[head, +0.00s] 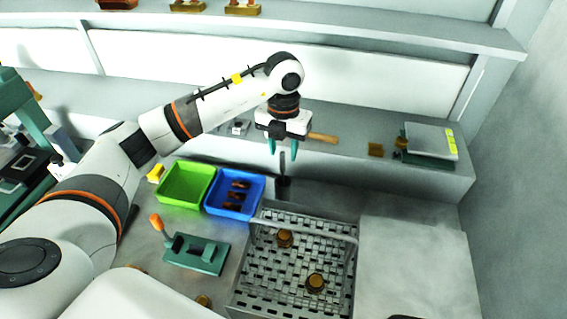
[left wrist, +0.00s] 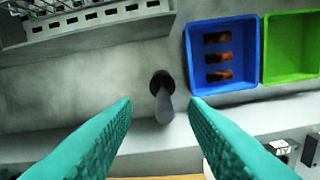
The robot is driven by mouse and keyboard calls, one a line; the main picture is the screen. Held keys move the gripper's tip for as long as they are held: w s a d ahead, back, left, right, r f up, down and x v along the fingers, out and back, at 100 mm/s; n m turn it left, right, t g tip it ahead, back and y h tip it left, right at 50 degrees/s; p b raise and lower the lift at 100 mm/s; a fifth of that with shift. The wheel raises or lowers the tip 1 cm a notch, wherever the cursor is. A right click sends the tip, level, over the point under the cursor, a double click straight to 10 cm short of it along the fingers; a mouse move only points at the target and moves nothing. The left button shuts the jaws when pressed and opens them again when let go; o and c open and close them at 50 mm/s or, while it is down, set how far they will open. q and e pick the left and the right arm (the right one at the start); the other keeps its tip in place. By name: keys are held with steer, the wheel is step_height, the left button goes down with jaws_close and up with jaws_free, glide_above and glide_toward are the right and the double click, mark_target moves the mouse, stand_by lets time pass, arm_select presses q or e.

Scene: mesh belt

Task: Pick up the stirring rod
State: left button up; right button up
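A dark grey upright rod, which I take to be the stirring rod (head: 282,161), stands in a small dark holder (head: 283,186) behind the mesh basket, right of the blue tray. In the left wrist view the rod (left wrist: 165,106) rises toward the camera from its round dark base, in line with the gap between the fingers. My left gripper (head: 283,146) is above it, teal fingers pointing down, open and empty. In the left wrist view the fingertips (left wrist: 160,102) are apart, with no visible contact with the rod. My right gripper is not in view.
The blue tray (head: 208,207) holds several brown pieces; a green tray (head: 160,201) is beside it. A metal mesh basket (head: 240,290) with a handle and brass parts stands in front. A wooden handle (head: 323,138) lies on the ledge behind.

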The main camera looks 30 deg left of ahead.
mark_target(283, 172)
arm_select(q)
steer(key=shift+w+f, duration=0.1)
steer(key=shift+f, duration=0.55)
steer(key=f+p, duration=0.2)
steer(key=f, duration=0.1)
steer(key=f+p, duration=0.1)
steer(key=shift+w+a+f, duration=0.15)
steer(key=shift+a+f, duration=0.05)
steer(key=shift+a, duration=0.05)
steer(key=shift+f, duration=0.4)
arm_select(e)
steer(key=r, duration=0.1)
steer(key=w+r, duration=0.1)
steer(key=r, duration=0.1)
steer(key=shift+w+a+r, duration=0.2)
arm_select(q)
steer(key=shift+c, duration=0.3)
jaws_close()
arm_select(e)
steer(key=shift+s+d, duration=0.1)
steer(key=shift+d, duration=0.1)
